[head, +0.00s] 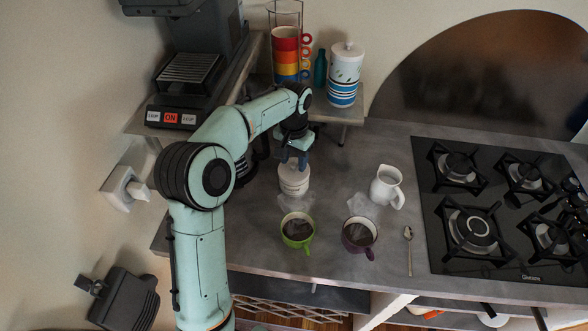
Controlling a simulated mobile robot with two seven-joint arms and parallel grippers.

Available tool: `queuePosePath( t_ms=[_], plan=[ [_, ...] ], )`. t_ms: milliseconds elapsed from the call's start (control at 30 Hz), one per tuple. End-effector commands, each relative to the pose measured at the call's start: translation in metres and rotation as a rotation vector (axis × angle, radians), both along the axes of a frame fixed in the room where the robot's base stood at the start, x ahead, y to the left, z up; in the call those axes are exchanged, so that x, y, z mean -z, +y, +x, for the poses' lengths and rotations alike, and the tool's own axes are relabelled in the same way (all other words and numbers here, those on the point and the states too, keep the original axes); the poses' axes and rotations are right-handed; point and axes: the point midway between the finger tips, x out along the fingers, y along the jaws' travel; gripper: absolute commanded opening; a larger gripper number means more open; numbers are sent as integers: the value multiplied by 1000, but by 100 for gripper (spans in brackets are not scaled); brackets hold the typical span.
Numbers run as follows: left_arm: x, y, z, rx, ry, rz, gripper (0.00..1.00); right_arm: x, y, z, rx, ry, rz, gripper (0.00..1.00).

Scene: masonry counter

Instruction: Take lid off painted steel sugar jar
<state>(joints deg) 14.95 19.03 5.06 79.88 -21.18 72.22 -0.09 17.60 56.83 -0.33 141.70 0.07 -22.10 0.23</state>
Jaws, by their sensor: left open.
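A small white lidded jar (294,181), which looks like the sugar jar, stands upright on the grey counter. Its lid (295,169) is on, and its top is partly hidden by my gripper. I cannot tell whether the fingers touch the lid knob. My right gripper is not in view.
A green cup (297,244), a purple cup (371,254), a white pitcher (387,188) and a spoon (409,252) are close by on the counter (330,270). A gas hob (500,262) is at right. A raised shelf (350,114) behind holds a patterned canister (346,64) and stacked cups (286,56).

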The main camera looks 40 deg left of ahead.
Motion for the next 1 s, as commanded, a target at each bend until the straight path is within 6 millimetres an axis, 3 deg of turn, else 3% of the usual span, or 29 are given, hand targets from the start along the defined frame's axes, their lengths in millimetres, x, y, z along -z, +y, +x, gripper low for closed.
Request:
queuePosePath(
  t_ms=[100, 333, 367, 500, 833, 1000],
  plan=[
    [11, 0, 0, 0, 1, -1, 48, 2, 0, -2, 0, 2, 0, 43],
    [12, 0, 0, 0, -1, -1, 48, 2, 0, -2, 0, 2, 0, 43],
    [12, 0, 0, 0, -1, -1, 42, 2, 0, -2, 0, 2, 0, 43],
    [12, 0, 0, 0, -1, -1, 0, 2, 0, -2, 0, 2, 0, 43],
    [11, 0, 0, 0, -1, -1, 0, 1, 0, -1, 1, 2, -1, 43],
    [0, 0, 1, 0, -4, 0, 0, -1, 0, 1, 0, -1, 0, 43]
  ],
)
